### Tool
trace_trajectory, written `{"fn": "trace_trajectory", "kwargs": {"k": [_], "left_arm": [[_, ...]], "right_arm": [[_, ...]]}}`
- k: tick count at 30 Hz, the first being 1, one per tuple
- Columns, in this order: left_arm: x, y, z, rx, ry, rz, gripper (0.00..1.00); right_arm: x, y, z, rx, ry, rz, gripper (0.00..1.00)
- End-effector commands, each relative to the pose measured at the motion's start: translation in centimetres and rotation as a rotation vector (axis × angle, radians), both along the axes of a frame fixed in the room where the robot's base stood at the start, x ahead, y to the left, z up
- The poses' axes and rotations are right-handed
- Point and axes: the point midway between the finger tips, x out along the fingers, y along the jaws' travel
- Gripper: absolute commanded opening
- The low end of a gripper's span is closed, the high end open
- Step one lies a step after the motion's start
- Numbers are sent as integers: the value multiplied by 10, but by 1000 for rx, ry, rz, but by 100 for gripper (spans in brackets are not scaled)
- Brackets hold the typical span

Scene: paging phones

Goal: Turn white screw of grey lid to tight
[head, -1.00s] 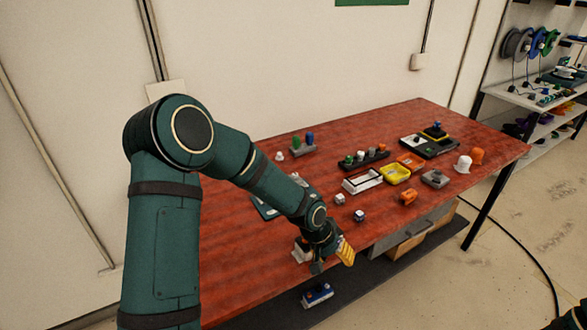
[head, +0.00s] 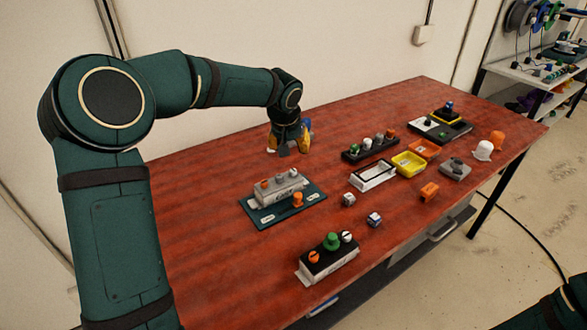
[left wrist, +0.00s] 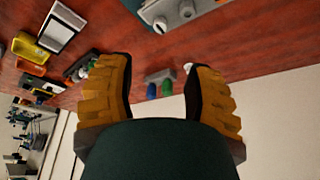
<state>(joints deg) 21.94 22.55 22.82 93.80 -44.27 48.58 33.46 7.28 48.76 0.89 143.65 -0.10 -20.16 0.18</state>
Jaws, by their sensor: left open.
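A box with a grey lid (head: 276,188) stands on a teal plate (head: 254,218) at the left middle of the table. Its top carries an orange screw (head: 264,184) and pale grey or white screws (head: 293,174); which is the white one is hard to tell. A pale slotted screw (left wrist: 160,24) on a box shows at the top of the left wrist view. My left gripper (head: 288,150) is open and empty, pointing down above the table behind the box and apart from it. It also shows in the left wrist view (left wrist: 160,80). My right gripper is out of view.
A black-topped box (head: 328,262) with orange, green and white screws stands in front. A black rack (head: 370,151), white tray (head: 372,176) and yellow tray (head: 408,164) are to the right. Small cubes and an orange part (head: 429,191) lie nearer the front edge.

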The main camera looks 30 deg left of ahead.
Motion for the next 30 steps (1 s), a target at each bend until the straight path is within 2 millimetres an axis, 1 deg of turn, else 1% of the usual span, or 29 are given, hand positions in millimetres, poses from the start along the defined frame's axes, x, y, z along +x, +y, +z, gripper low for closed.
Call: {"fn": "trace_trajectory", "kwargs": {"k": [5, 12, 19, 24, 30], "left_arm": [[7, 2, -22, -2, 5, 0, 52], [25, 6, -67, -3, 4, -1, 52], [40, 10, -104, -4, 3, -1, 52], [47, 12, -120, -2, 3, -2, 52], [49, 12, -125, -3, 1, -2, 52]], "right_arm": [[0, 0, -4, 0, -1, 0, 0], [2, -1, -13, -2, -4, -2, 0], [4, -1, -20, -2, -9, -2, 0], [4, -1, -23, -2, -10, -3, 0], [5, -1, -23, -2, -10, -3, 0]]}}
